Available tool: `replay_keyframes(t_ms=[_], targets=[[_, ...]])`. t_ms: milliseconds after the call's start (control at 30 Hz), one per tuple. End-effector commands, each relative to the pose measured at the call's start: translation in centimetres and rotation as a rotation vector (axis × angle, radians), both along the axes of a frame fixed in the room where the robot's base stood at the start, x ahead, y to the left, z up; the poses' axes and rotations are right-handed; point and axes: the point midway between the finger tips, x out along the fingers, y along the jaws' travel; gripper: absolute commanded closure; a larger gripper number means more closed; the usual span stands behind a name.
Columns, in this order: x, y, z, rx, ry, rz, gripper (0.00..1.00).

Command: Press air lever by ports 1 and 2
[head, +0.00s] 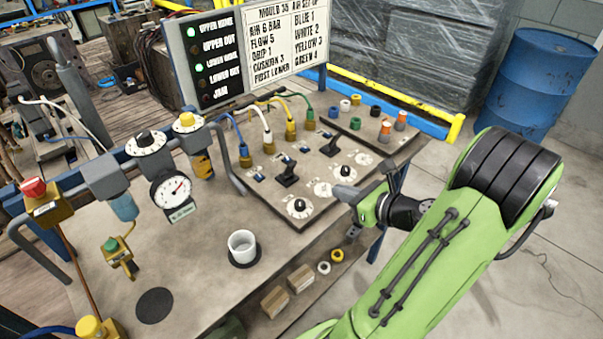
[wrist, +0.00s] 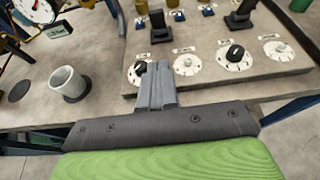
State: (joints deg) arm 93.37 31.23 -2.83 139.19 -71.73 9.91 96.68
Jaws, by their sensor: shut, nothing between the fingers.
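Two black levers stand upright on the grey port panel (head: 262,188). The lever by ports 1 and 2 (head: 287,174) is the nearer-left one, beside the blue hose port (head: 245,155) and white hose port (head: 268,142). It also shows in the wrist view (wrist: 158,27), above my fingertips. The other lever (head: 331,146) is by the yellow and green hoses; it shows at the upper right of the wrist view (wrist: 240,14). My gripper (head: 347,193) is shut and empty, at the panel's right front edge, apart from both levers. In the wrist view its fingers (wrist: 156,76) hide part of the panel edge.
Dials with black knobs (head: 298,206) line the panel's front. A white cup (head: 242,243) stands on the bench to the left. A gauge (head: 171,190) and valves rise further left. A sign board (head: 285,40) stands behind. Loose fittings (head: 385,128) sit at the back right.

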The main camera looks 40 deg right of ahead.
Motion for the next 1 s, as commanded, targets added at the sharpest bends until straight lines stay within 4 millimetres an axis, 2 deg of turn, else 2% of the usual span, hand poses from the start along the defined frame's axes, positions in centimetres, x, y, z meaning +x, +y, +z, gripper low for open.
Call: replay_keyframes(t_ms=[167, 500, 600, 800, 1000], targets=[[2.5, 0.3, -1.2, -0.001, -0.001, 0.009, 1.00], [9.5, 0.5, -3.9, -0.002, 0.000, 0.009, 1.00], [11.2, 0.5, -2.7, -0.008, -0.001, 0.007, 1.00], [12.8, 0.5, -2.0, -0.003, 0.001, 0.003, 1.00], [12.9, 0.5, -1.9, -0.002, 0.002, 0.002, 1.00]])
